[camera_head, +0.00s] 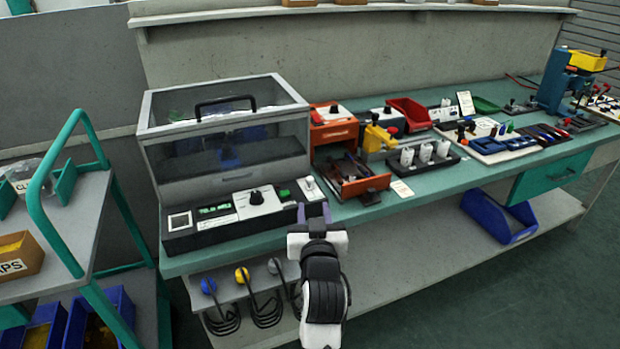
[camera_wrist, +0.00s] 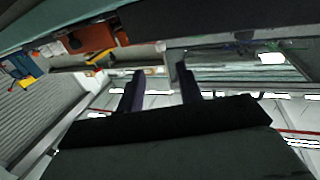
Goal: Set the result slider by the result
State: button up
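A black control box (camera_head: 180,236) stands at the front left of the bench. It carries a lit green display (camera_head: 214,210), a white panel with a black knob (camera_head: 256,197) and a green button (camera_head: 284,194). The display is too small to read. A small white plate (camera_head: 309,188) with a dark knob stands at the box's right end; I cannot tell whether it is the result slider. My gripper (camera_head: 314,211) is in front of this plate at the bench edge, partly hiding the edge. In the wrist view my gripper's fingers (camera_wrist: 160,74) are apart with nothing between them.
A clear-lidded test chamber (camera_head: 225,140) stands behind the control box. An orange unit with an open drawer (camera_head: 365,184) is to the right of my gripper. Hooked cables hang below the bench edge. A grey cart with a green frame (camera_head: 65,235) is at left. Open floor lies at lower right.

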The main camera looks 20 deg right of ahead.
aim_at(310, 182)
jog(key=p+x, duration=0.2)
jog(key=x, duration=1)
jog(key=shift+a, duration=0.1)
grip_shut()
